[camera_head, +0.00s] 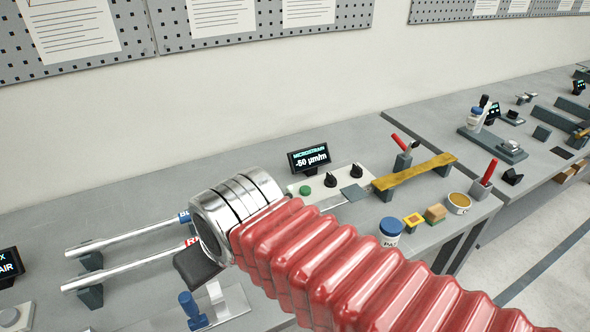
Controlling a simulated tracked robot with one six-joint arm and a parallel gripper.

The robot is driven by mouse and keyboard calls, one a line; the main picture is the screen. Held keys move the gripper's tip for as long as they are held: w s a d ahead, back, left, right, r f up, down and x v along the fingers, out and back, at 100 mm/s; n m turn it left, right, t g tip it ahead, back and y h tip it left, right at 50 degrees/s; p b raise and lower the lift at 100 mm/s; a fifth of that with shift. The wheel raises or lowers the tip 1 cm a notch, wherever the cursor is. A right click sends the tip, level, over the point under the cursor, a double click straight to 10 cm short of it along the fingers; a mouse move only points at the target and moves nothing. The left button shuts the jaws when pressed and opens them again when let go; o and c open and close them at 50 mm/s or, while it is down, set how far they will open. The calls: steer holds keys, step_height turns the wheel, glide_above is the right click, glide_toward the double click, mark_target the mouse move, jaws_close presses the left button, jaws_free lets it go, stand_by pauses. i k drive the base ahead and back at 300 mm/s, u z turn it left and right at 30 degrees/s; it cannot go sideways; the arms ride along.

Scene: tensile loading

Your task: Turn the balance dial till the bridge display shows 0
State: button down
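The bridge display (309,158) stands upright at the back of the bench and reads MICROSTRAIN, with what looks like -60 µm/m. In front of it a pale control panel (318,189) carries a green button (304,190) and two black dials, a left one (331,180) and a right one (357,171). I cannot tell which is the balance dial. My red-sleeved arm crosses the foreground to a steel wrist. My gripper (198,270) shows only as a dark part below the wrist, left of the panel and apart from the dials. Its fingertips are mostly hidden.
Two metal rods (128,238) lie on supports at left. A blue-handled clamp (193,308) is at the front. A yellow bar (413,172), a blue-lidded jar (390,232), small blocks and a round tin (457,203) stand right of the panel. A second bench (430,118) is further right.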

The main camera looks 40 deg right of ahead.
mark_target(330, 182)
steer(key=z, duration=0.15)
steer(key=k, duration=0.55)
steer(key=z, duration=0.65)
steer(key=k, duration=0.75)
steer(key=z, duration=0.65)
steer(key=i, duration=1.2)
steer(key=u, duration=0.35)
